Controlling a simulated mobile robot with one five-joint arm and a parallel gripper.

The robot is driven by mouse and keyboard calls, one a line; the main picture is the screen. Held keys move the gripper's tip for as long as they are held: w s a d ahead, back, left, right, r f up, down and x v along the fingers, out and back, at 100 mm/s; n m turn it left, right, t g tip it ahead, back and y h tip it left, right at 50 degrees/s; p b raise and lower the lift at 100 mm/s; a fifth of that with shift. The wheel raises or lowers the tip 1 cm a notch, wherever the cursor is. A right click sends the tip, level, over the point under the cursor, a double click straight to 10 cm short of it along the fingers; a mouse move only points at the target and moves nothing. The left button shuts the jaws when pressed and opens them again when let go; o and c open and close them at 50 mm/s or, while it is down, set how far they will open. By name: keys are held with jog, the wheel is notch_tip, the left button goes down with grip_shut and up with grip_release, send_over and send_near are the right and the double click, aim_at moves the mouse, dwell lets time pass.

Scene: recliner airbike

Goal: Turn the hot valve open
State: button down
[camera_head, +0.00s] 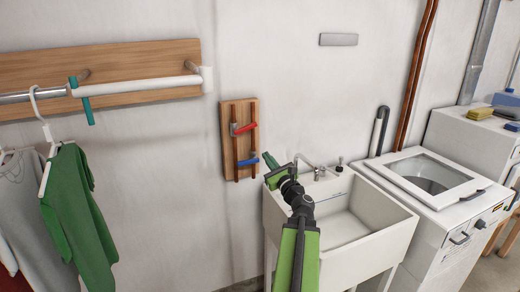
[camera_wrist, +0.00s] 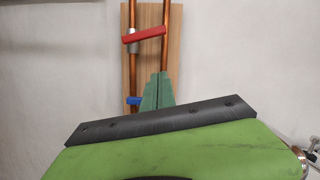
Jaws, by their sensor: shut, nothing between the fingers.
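The hot valve's red handle (camera_head: 244,128) sits on a copper pipe on a wooden board (camera_head: 228,110) fixed to the wall. It points to the right and tilts slightly up; in the wrist view the red handle (camera_wrist: 144,33) reaches across toward the right-hand pipe. The blue handle (camera_head: 247,162) is below it, partly hidden by my gripper in the wrist view. My green gripper (camera_head: 268,168) is shut and empty, in front of the board's lower right. In the wrist view, my gripper's fingertips (camera_wrist: 159,76) appear below the red handle, apart from it in the picture.
A white utility sink (camera_head: 390,236) with a faucet (camera_head: 309,163) stands right of the board. A white washer (camera_head: 440,205) is beyond it. Clothes (camera_head: 75,215) hang at the left from a wall rail (camera_head: 140,86). The wall around the board is bare.

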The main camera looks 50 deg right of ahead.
aim_at(246, 129)
jog(key=w+d+r+p, duration=0.3)
jog(key=w+r+p, duration=0.2)
jog(key=w, duration=0.3)
jog(key=shift+w+r+p, duration=0.3)
jog(key=shift+r+p, duration=0.1)
jog(key=shift+r, duration=0.1)
